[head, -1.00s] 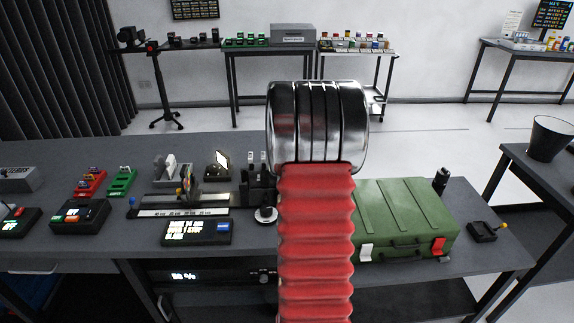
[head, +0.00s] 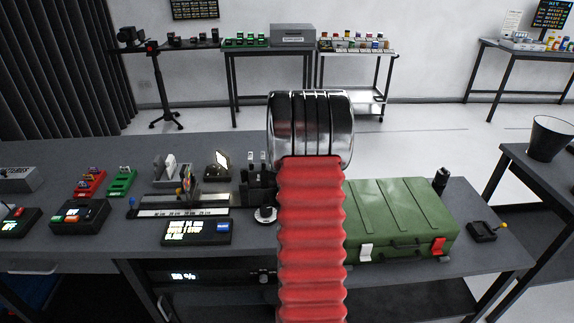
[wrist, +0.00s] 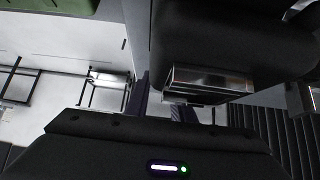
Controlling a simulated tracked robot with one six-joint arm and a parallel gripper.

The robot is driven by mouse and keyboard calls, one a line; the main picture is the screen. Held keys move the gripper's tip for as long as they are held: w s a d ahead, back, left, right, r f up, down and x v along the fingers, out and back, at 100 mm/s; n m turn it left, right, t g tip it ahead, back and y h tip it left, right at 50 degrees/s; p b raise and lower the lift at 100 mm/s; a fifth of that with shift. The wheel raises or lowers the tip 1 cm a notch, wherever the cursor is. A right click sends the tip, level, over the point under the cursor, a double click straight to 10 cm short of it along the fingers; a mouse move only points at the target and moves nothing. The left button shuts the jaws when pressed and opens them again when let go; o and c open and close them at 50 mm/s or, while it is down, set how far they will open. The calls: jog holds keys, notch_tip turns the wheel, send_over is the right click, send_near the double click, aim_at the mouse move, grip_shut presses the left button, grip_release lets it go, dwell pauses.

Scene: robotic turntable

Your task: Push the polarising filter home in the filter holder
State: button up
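My arm rises in front of the bench in the head view, with red ribbed sleeving below a shiny banded metal joint. My gripper's fingertips do not show in the head view. In the wrist view a dark housing with a small lit indicator fills the bottom, and a metal-edged block (wrist: 210,80) sits under a large dark shape; I cannot tell whether the fingers are open or shut. A grey rack with pale plates (head: 170,165) stands behind a scaled rail (head: 180,212) on the bench. I cannot identify the polarising filter or the filter holder for certain.
A green case (head: 400,215) lies on the bench right of my arm. Red (head: 90,184) and green (head: 122,182) trays lie to the left. A black bin (head: 549,138) stands on the right-hand table.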

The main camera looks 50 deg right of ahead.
jog(key=shift+x, duration=1.5)
jog(key=shift+c, duration=0.2)
grip_shut()
